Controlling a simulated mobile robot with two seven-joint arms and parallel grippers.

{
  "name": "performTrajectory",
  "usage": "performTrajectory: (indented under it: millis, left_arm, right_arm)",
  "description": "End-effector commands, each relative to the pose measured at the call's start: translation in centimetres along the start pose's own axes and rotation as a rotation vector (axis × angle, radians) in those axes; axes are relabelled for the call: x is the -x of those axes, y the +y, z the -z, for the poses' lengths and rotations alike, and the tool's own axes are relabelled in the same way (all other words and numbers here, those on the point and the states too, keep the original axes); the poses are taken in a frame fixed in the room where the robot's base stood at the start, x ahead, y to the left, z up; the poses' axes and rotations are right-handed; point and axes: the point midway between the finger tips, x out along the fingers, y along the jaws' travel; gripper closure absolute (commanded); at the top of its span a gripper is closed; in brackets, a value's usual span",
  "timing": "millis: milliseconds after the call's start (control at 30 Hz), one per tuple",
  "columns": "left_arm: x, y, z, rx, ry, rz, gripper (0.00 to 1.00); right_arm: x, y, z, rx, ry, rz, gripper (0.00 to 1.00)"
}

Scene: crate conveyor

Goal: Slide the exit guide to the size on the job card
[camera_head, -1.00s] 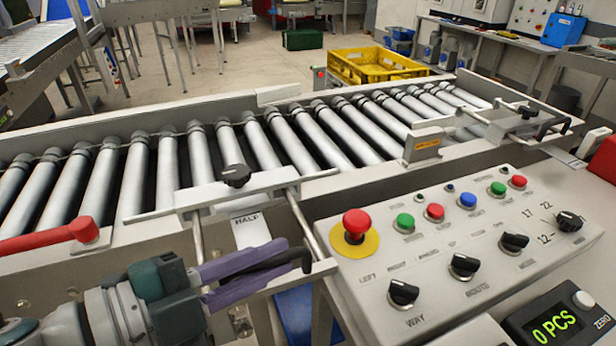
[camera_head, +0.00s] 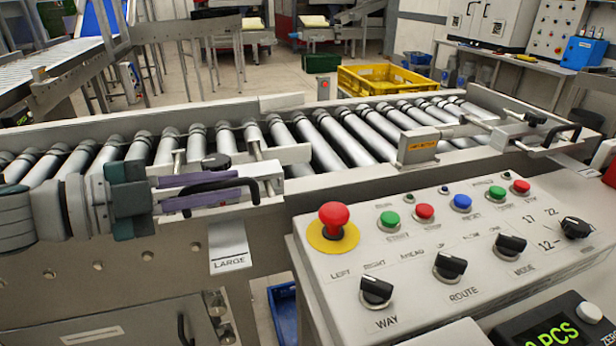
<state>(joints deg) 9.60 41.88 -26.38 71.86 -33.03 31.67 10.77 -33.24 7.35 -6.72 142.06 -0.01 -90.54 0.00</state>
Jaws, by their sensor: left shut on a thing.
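The guide (camera_head: 292,154) at the left part of the roller conveyor is a grey metal bar on two rods, with a black knob (camera_head: 216,161) near it. The rods reach out over the rollers, and its handle plate sits close to the near side frame. My left gripper (camera_head: 205,196), with purple fingers, is shut on the guide's black handle (camera_head: 222,184). A plate below the guide reads LARGE (camera_head: 230,262); any other words on it are not visible. I cannot make out a job card. My right gripper is not in view.
The control panel (camera_head: 400,262) with a red stop button (camera_head: 333,214) stands close on the right. A second guide with a black handle (camera_head: 575,129) is at the conveyor's right end. A yellow crate (camera_head: 385,78) stands behind.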

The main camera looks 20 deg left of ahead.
Motion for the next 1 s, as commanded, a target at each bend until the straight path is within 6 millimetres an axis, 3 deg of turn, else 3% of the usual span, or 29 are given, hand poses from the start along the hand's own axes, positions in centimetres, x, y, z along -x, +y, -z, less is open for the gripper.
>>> performTrajectory:
  millis: [333, 367, 600, 867, 1000]
  left_arm:
    - [-0.1, -0.2, -0.4, 0.000, -0.008, 0.000, 1.00]
    - [-0.1, -0.2, -0.4, 0.000, -0.008, 0.000, 0.82]
    - [-0.1, -0.2, -0.3, 0.000, -0.004, 0.000, 0.55]
    - [0.0, -0.2, -0.2, 0.000, -0.002, 0.000, 0.55]
    - [1.3, -0.2, -0.3, -0.001, -0.005, -0.002, 0.55]
  right_arm:
    - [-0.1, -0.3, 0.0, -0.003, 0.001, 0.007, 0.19]
    - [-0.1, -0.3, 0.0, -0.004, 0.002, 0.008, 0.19]
    - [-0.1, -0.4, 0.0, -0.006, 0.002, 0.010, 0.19]
    - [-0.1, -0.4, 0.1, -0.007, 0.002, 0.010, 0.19]
    - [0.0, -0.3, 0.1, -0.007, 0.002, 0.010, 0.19]
